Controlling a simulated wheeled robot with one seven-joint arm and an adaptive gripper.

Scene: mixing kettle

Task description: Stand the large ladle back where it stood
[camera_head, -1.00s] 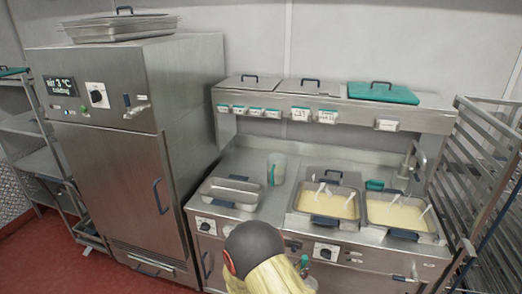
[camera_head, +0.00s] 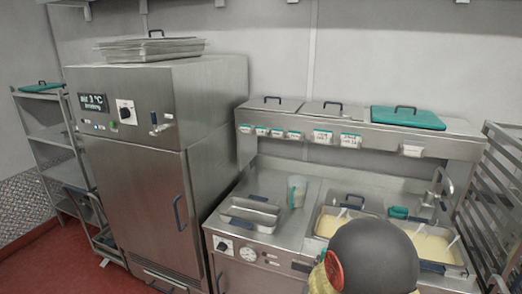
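I cannot make out the large ladle for sure. White handles stick out of two pans of pale yellow liquid: the left pan (camera_head: 328,226), partly hidden by my arm, and the right pan (camera_head: 434,247). One handle (camera_head: 343,212) leans in the left pan, and another (camera_head: 453,241) in the right one. I cannot tell whether either belongs to the large ladle. My arm's dark rounded joint with yellow covering rises at the bottom right and hides the counter front there. My gripper is out of view, and so is anything it may hold.
A clear jug (camera_head: 297,190) with a green mark stands on the counter behind an empty steel pan (camera_head: 250,213). A shelf (camera_head: 380,136) with lids spans above. A tall steel cabinet (camera_head: 140,190) stands left, and a rack (camera_head: 503,195) right. Red floor shows at the left.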

